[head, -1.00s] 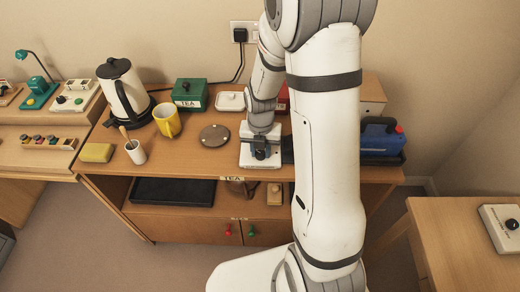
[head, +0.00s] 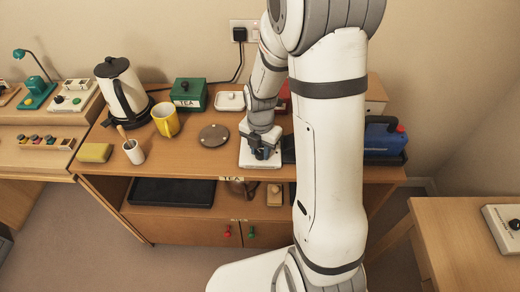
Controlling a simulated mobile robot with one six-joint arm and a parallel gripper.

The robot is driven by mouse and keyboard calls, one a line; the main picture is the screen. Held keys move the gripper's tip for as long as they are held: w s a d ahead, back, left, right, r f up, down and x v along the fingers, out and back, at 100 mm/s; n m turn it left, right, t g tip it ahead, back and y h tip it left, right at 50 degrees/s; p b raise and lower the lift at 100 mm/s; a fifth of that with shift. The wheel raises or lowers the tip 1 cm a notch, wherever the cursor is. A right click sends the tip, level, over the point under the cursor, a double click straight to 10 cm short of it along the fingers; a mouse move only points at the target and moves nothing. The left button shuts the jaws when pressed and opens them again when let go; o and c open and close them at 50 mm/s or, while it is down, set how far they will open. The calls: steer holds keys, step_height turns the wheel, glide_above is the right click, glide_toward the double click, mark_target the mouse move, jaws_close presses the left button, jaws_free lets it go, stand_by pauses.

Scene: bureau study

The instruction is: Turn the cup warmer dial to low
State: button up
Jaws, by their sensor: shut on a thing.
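The cup warmer (head: 247,160) is a small white unit on the tea cabinet's top, near its front edge. My gripper (head: 262,155) points down over it and is shut on the dial, which the dark jaws mostly hide. The dial's pointer and any markings are too small and covered to read.
To the left on the cabinet top (head: 190,157) are a brown round coaster (head: 213,135), a yellow mug (head: 166,120), a white pot (head: 134,151) and a kettle (head: 122,88). A green tea box (head: 189,94) and white dish (head: 230,101) stand behind. A blue container (head: 384,142) is at right.

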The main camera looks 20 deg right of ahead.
mark_target(260, 153)
steer(key=o, duration=1)
steer(key=shift+c, duration=0.2)
steer(key=shift+r, duration=0.1)
step_height(260, 153, up, 8)
steer(key=shift+f, duration=0.2)
